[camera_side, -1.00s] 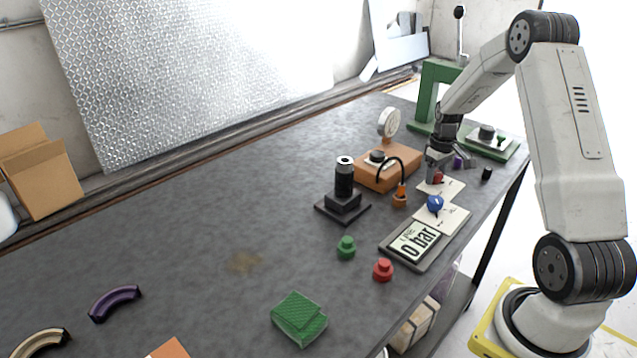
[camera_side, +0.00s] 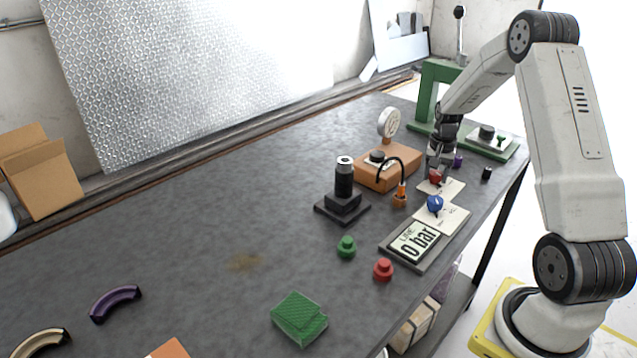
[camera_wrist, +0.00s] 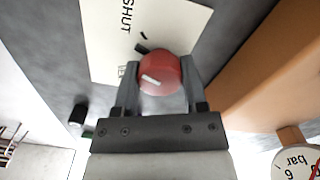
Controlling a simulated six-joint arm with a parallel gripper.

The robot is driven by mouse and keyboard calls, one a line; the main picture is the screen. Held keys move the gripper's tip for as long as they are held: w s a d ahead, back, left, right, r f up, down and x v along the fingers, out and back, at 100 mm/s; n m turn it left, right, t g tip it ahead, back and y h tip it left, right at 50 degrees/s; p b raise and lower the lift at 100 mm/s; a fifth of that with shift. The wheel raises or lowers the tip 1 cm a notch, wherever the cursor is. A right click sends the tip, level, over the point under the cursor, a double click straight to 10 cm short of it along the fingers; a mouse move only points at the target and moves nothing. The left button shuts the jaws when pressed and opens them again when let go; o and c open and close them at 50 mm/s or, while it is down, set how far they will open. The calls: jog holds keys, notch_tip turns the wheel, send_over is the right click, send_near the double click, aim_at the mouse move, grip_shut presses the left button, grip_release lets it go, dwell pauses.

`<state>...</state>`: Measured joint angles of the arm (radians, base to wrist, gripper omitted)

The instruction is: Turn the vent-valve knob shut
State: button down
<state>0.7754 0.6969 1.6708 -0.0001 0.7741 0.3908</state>
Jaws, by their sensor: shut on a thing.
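The vent-valve knob appears to be the red one (camera_side: 435,177), on a pale plate (camera_side: 452,187) near the table's right edge. In the wrist view the red knob (camera_wrist: 160,74) has a white mark and a dark tab at its upper left edge. Its plate (camera_wrist: 105,45) carries the word SHUT and a short dark tick close to the tab. My gripper (camera_wrist: 161,68) has one finger on each side of the red knob and is shut on it. In the side view my gripper (camera_side: 437,172) comes down on the knob from above and partly hides it.
A blue knob (camera_side: 435,204) and a display (camera_side: 415,243) reading 0 bar stand nearer the camera. An orange box (camera_side: 388,172) with a dial gauge (camera_side: 389,123) is close on the left. A green press (camera_side: 428,95) stands behind.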

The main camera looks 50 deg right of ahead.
aim_at(436, 173)
jog(key=shift+m, duration=2.2)
jog(key=shift+c, duration=0.7)
grip_release()
jog(key=shift+r, duration=0.1)
jog(key=shift+r, duration=3.85)
